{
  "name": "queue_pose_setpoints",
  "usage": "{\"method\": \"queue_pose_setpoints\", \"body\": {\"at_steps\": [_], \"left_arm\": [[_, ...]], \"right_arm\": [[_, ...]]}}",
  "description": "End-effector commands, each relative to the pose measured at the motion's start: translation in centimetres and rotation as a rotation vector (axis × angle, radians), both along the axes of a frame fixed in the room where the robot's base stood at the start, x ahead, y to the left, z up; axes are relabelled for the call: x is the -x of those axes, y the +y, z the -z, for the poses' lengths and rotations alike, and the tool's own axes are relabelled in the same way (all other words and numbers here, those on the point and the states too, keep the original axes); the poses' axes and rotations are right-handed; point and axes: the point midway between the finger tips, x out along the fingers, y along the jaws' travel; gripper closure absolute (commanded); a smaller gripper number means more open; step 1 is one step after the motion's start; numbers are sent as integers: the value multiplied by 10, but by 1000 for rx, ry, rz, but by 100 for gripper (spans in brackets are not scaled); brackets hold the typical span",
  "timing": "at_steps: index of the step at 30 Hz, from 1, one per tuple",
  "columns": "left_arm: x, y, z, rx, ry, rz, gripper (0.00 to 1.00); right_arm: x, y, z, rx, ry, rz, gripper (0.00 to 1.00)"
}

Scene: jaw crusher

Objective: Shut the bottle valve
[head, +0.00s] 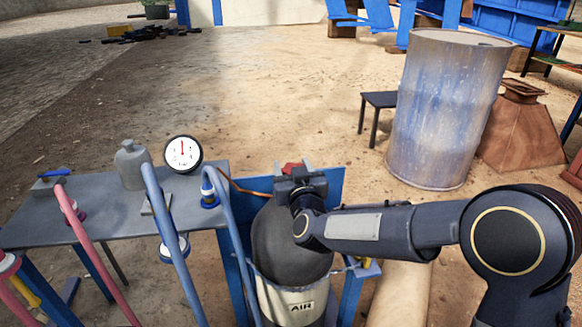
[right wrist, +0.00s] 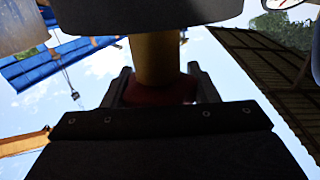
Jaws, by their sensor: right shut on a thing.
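The air bottle (head: 288,240) is a dark grey cylinder with a pale band reading "AIR". It stands upright at the right end of the grey bench. Its valve has a red handwheel (head: 291,167) at the top, mostly hidden by my right gripper (head: 294,178). In the right wrist view, the fingers stand on either side of the red handwheel (right wrist: 160,96), below a brass-coloured stem (right wrist: 154,60). My right gripper is shut on the handwheel. How far the valve is turned cannot be told. My left gripper is out of view.
The bench (head: 110,215) holds a grey jug (head: 132,165) and a round white gauge (head: 183,154). Pink and blue hoses (head: 170,235) rise in front of it. A worn blue-white drum (head: 445,110) and a small dark stool (head: 380,100) stand behind right. The floor beyond is open.

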Motion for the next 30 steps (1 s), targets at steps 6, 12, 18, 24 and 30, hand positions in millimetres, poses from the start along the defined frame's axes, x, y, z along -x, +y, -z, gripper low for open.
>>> {"method": "queue_pose_setpoints", "body": {"at_steps": [6, 12, 18, 24, 30], "left_arm": [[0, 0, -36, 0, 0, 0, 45], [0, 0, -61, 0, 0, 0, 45], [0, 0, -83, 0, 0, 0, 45], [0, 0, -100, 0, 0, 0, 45], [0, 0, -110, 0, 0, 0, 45]], "right_arm": [[0, 0, -5, 8, 3, 202, 69], [0, -3, -5, 5, 2, 395, 69], [1, -7, -5, 3, 1, 582, 69], [1, -10, -3, 0, 0, 746, 69], [2, -12, -2, -1, 0, 867, 69]]}}
